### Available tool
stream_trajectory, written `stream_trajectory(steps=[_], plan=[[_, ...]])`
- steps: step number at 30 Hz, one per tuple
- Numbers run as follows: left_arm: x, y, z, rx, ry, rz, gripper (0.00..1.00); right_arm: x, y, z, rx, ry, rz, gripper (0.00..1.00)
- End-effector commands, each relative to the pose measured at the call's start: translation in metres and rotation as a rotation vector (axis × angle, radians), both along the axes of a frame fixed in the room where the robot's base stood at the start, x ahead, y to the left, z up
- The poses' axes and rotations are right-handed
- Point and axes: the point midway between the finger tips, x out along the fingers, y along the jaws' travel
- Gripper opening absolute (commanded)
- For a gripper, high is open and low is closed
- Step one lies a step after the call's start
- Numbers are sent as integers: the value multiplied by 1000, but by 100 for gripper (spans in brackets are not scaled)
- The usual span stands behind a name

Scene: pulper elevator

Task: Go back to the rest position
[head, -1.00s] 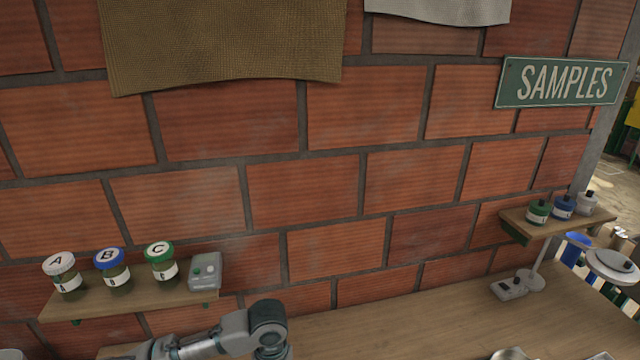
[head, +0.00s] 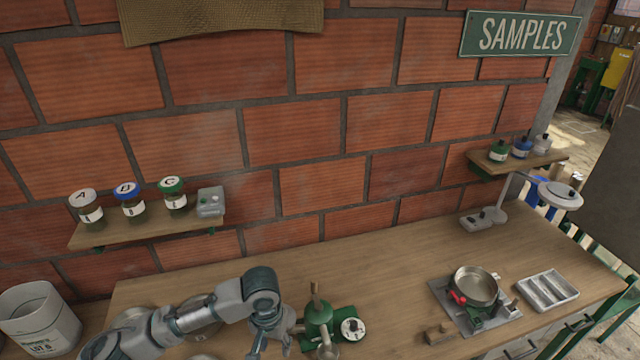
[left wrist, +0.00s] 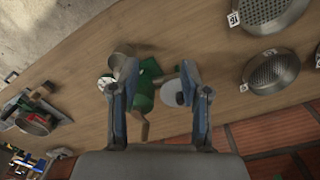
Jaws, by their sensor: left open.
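My left arm comes in from the lower left in the head view, bent over the wooden table (head: 375,262). My left gripper (head: 268,345) points down beside a green hand-cranked machine (head: 318,322) with a round white dial. In the left wrist view my left gripper (left wrist: 157,75) has its two fingers spread wide with nothing held between them. The green machine (left wrist: 143,92) lies beyond and below the fingers there. My right gripper does not show in either view.
A left shelf (head: 145,228) holds lettered jars and a grey box. A right shelf (head: 515,162) holds small bottles. On the table are a pan (head: 474,287) on a stand, a metal tray (head: 547,290) and a lamp (head: 560,194). A white bucket (head: 40,318) stands at left.

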Motion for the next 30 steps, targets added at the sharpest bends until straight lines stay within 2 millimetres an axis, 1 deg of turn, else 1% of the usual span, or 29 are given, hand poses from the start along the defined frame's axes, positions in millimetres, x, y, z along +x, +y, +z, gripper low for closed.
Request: stream_trajectory(steps=[11,14,18,21,23,26,29,30], plan=[[-22,-41,-48,-148,-48,-156,46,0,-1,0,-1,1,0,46],[-30,-55,-64,-211,-75,-197,46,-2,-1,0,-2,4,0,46],[-46,-74,-90,-323,-136,-238,46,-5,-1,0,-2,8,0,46],[-58,-80,-110,-398,-201,-232,46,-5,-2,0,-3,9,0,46],[-65,-77,-122,-423,-241,-211,46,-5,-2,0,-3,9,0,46],[-77,-62,-144,-430,-301,-154,46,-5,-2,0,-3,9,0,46],[-92,-35,-167,-390,-345,-89,46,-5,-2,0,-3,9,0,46],[-99,-23,-176,-365,-356,-64,46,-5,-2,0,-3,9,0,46]])
